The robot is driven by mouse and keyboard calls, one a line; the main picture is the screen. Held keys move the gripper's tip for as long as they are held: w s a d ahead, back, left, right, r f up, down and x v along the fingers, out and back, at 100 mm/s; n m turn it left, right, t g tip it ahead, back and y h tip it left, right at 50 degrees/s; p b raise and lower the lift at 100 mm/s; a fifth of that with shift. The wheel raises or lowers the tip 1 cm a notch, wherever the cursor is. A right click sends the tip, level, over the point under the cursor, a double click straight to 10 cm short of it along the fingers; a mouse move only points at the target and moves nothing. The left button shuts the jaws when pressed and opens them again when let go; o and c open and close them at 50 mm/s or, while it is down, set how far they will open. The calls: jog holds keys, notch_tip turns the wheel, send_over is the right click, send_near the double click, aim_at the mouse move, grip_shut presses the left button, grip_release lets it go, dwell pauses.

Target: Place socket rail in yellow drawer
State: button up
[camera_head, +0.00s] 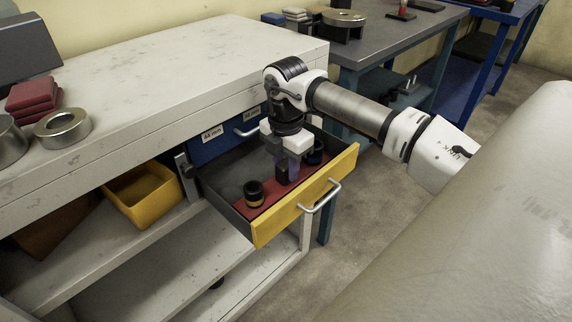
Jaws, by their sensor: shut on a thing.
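The yellow drawer (300,200) is pulled open below the bench top, with a yellow front, a metal handle and a dark inside. The socket rail (268,205) is a long red strip inside the drawer's outline, along the front panel. A black socket with a yellowish band (254,192) stands near its left end, and a dark blue-black one (316,154) near its right end. My gripper (287,172) points down over the drawer and is shut on the rail's middle, partly hiding it. I cannot tell whether the rail touches the drawer floor.
A shut blue drawer (215,142) sits behind the yellow one. A yellow bin (143,194) stands on the shelf at left. A grey table (395,45) stands behind.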

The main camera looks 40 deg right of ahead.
aim_at(286, 163)
jog(key=shift+f, duration=0.15)
jog(key=o, duration=1.1)
notch_tip(286, 163, up, 12)
jog(key=shift+r+p, duration=0.2)
jog(key=shift+p, duration=0.15)
